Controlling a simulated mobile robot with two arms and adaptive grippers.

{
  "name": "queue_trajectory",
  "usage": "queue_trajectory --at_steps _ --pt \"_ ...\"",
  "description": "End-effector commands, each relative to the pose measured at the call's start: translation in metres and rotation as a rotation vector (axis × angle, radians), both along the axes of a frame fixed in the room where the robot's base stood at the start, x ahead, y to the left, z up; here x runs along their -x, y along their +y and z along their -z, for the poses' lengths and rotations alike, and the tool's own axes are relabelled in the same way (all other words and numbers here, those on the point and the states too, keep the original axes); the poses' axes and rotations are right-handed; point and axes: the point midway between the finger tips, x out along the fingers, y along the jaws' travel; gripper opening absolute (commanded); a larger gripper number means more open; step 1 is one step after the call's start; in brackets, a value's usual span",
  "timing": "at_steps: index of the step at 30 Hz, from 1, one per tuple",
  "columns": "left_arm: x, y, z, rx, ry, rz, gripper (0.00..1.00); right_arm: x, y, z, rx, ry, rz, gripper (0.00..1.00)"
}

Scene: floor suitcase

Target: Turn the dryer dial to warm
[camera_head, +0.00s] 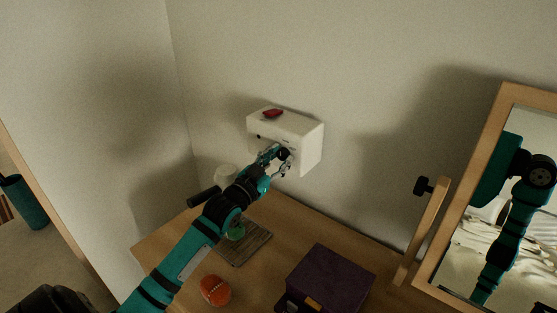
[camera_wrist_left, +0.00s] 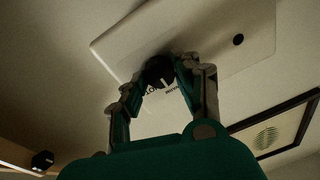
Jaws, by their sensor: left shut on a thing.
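The white dryer box (camera_head: 304,138) is mounted on the wall above the dresser. My left gripper (camera_head: 283,158) is at its front face, shut on the black dial. In the left wrist view the dryer (camera_wrist_left: 116,48) shows its pale front, and the black dial (camera_wrist_left: 159,71) sits between the fingertips of my left gripper (camera_wrist_left: 160,80). Printed lettering is partly visible beside the dial, but I cannot read the setting it points to. My right gripper is not in view.
A red object (camera_head: 272,113) lies on top of the dryer. A wood-framed mirror (camera_head: 505,108) stands at the right.

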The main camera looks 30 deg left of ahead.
Motion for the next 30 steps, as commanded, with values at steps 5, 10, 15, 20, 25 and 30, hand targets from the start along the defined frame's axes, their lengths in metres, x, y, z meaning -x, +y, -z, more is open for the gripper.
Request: queue_trajectory --at_steps 5,10,15,20,25,30 --pt "0.0001 0.0001 0.0011 -0.029 0.0 0.0 0.0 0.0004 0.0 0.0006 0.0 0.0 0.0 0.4" --pt "0.0 -0.0001 0.001 -0.036 -0.001 0.0 0.0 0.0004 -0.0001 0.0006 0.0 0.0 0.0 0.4" --pt "0.0 -0.0001 0.001 -0.036 -0.001 0.0 0.0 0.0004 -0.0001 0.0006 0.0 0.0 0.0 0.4" --pt "0.0 -0.0001 0.001 -0.035 -0.001 0.0 0.4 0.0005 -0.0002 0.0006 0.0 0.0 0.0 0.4" --pt "0.0 0.0 0.0007 -0.035 -0.001 0.0 0.54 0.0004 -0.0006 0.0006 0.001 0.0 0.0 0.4" --pt "0.0001 0.0 0.0005 -0.034 -0.002 0.0 0.54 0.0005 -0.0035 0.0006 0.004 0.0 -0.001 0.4"
